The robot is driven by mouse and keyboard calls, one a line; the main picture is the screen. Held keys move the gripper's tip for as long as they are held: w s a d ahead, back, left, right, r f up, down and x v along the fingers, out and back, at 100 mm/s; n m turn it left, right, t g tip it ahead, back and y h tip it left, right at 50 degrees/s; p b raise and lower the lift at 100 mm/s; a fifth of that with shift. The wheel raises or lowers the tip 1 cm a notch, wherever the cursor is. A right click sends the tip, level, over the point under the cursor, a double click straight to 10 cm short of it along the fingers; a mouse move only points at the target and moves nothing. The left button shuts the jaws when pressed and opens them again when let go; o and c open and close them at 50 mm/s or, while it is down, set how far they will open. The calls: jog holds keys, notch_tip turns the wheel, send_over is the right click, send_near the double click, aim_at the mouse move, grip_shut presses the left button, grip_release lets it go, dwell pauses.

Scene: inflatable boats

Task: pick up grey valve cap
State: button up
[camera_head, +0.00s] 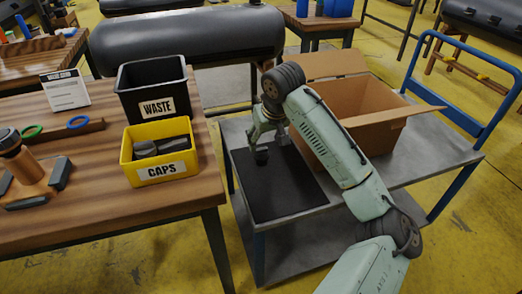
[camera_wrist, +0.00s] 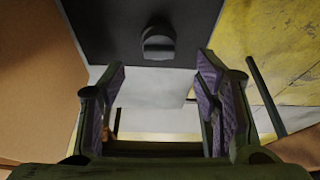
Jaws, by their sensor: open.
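A dark grey valve cap (camera_wrist: 158,43) sits on a black mat (camera_wrist: 105,30) in the wrist view, above the space between my fingers. My gripper (camera_wrist: 161,72) is open and empty, its two purple-padded fingers spread wider than the cap. The cap lies beyond the fingertips, not between them. In the head view my gripper (camera_head: 262,152) hangs low over the black mat (camera_head: 275,190) on the grey cart. I cannot pick out the cap there; it is hidden or blends with the dark gripper.
An open cardboard box (camera_head: 385,135) stands on the cart (camera_head: 420,165) right of the mat. On the wooden table (camera_head: 110,215) at left are a yellow CAPS bin (camera_head: 162,173) holding dark pieces and a black WASTE bin (camera_head: 152,92). The mat's near part is clear.

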aim_at(262, 149)
jog(key=shift+p+x, duration=0.4)
jog(key=shift+x, duration=2.65)
jog(key=shift+w, duration=0.1)
jog(key=shift+c, duration=0.4)
jog(key=shift+r, duration=0.1)
jog(key=c, duration=0.7)
jog(key=shift+o, duration=0.2)
